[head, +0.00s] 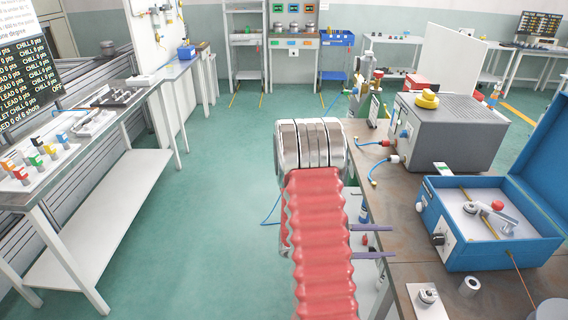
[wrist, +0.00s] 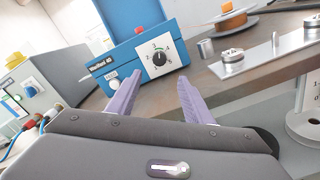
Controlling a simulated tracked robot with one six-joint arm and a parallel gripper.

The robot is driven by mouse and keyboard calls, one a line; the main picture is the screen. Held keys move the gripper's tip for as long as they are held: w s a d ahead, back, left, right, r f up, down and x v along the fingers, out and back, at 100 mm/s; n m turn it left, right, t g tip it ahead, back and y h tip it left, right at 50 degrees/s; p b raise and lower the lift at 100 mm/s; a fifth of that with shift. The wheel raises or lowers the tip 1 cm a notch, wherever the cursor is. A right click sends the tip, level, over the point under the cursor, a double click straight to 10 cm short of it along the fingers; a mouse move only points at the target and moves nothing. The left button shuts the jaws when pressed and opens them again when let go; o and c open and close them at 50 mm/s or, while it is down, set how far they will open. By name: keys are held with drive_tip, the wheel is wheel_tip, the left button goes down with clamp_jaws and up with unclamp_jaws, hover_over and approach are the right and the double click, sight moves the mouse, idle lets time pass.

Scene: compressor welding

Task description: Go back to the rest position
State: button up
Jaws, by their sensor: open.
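My gripper (wrist: 158,84) shows in the wrist view with its two purple fingers spread apart and nothing between them. The fingers point toward the front of a blue box (wrist: 140,62) with a dial, and they appear apart from it. In the head view my gripper (head: 393,240) sits low at the left edge of the right-hand workbench (head: 395,208), its purple fingers pointing right. The rest of the gripper is mostly hidden behind my red-sleeved arm in the head view.
The open blue box (head: 490,225), a grey machine (head: 452,130) with a yellow knob, and a metal plate with a fitting (head: 428,298) stand on the right bench. A white table (head: 100,120) with coloured parts is at left. Green floor (head: 225,150) between is clear.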

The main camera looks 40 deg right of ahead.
drive_tip(key=w+a+r+m+t+y, duration=0.1)
drive_tip(key=a+r+t+y, duration=0.3)
drive_tip(key=a, duration=1)
drive_tip(key=w+a+r+m+t+y, duration=0.1)
drive_tip(key=w+a+r+t+y, duration=0.3)
drive_tip(key=a, duration=1.1)
drive_tip(key=w+a+r+m+t+y, duration=0.1)
drive_tip(key=w+a+r+t+y, duration=0.2)
drive_tip(key=a+r+t, duration=0.6)
drive_tip(key=a+y, duration=0.2)
drive_tip(key=a, duration=0.3)
drive_tip(key=shift+w+a+r+y, duration=0.25)
drive_tip(key=shift+a+y, duration=0.05)
drive_tip(key=shift+c, duration=0.7)
drive_tip(key=shift+c, duration=0.6)
drive_tip(key=shift+d, duration=0.15)
drive_tip(key=shift+c, duration=0.6)
